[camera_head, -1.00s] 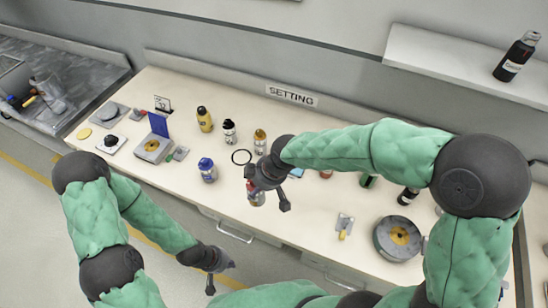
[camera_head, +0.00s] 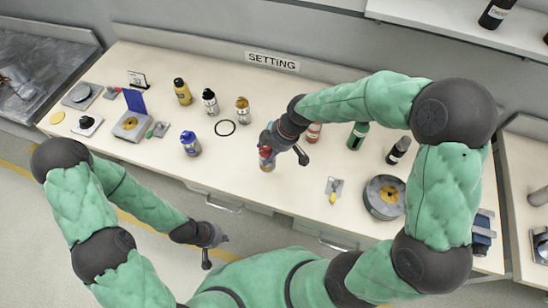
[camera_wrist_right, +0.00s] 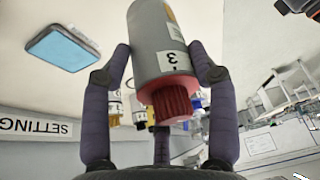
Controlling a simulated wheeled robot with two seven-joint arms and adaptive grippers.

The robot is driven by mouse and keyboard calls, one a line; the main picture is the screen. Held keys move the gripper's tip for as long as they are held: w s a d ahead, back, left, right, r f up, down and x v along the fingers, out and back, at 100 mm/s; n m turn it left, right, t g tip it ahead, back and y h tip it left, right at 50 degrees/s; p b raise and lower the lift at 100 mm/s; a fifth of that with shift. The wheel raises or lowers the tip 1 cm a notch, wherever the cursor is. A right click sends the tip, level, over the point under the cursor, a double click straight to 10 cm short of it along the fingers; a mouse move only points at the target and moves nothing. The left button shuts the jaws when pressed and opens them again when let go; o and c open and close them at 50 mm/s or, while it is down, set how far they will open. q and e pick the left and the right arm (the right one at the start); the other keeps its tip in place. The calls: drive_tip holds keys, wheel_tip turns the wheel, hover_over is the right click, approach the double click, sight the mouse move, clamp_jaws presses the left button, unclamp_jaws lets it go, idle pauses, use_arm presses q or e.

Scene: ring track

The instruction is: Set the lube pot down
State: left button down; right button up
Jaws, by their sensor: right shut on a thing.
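The pot, taken to be the lube pot (camera_head: 267,164), has a grey body, a ribbed red cap and a label marked 3 in the right wrist view (camera_wrist_right: 158,55). My right gripper (camera_head: 283,155) is shut around it over the middle of the bench. In the right wrist view the fingers (camera_wrist_right: 160,75) press its sides, with the cap towards the palm. The pot's far end is cut off there, and I cannot tell whether it touches the bench. My left gripper (camera_head: 213,250) hangs in front of the bench edge; its jaw state is unclear.
A black ring (camera_head: 225,127) lies on the bench (camera_head: 245,185) left of the pot. Yellow (camera_head: 182,91), white (camera_head: 210,101), amber (camera_head: 243,109) and blue-capped (camera_head: 190,144) bottles stand around it. A green bottle (camera_head: 357,136), dark bottle (camera_head: 398,150) and round grey device (camera_head: 384,197) are at right.

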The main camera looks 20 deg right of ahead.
drive_tip(key=shift+w+d+f, duration=0.15)
drive_tip(key=shift+d+f, duration=0.25)
drive_tip(key=shift+f, duration=0.15)
drive_tip(key=shift+w+d+f, duration=0.15)
drive_tip(key=shift+d+f, duration=0.25)
drive_tip(key=shift+f, duration=0.1)
drive_tip(key=shift+f+b, duration=0.6)
drive_tip(key=shift+f, duration=0.95)
drive_tip(key=shift+f, duration=0.15)
drive_tip(key=o, duration=1.3)
drive_tip(key=p+v, duration=0.2)
drive_tip(key=v, duration=1)
drive_tip(key=shift+p, duration=0.4)
